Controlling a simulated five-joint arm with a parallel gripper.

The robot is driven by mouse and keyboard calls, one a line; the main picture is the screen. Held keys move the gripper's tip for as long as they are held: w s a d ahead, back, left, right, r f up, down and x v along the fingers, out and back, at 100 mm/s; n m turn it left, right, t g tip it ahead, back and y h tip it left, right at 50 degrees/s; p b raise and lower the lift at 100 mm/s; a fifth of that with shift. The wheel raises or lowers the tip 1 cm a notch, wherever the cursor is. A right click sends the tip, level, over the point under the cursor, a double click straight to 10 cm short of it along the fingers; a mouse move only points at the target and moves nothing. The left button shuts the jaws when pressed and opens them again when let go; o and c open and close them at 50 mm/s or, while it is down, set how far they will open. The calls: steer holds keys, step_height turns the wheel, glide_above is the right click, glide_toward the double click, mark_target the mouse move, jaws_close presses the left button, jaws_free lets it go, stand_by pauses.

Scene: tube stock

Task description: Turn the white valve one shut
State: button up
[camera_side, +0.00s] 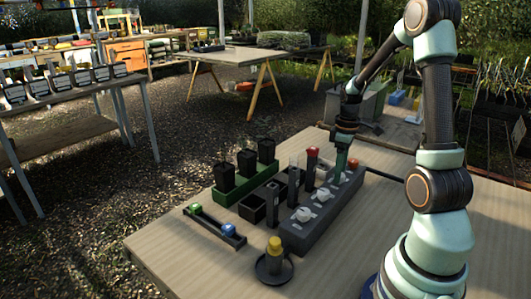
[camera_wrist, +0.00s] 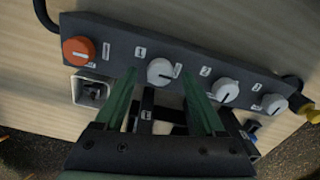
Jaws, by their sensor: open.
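A dark valve block (camera_side: 318,225) lies along the table with a row of white round valves and one orange knob. In the wrist view, the white valve beside the orange knob (camera_wrist: 78,50) appears to be valve one (camera_wrist: 160,71); its label is too small to read surely. Its dark pointer line runs roughly along the block. My gripper (camera_wrist: 158,76) is open, its two green fingers on either side of this valve in the picture. I cannot tell whether they touch it. In the side view, my gripper (camera_side: 341,170) points down over the block's far part and partly hides that valve.
Two more white valves, a middle one (camera_wrist: 225,90) and an end one (camera_wrist: 274,104), sit along the block. A green rack with black pots (camera_side: 233,195), a red-capped tube (camera_side: 312,165) and a yellow knob in a round dish (camera_side: 274,252) stand nearby.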

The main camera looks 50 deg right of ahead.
steer(key=shift+f, duration=0.4)
jaws_close()
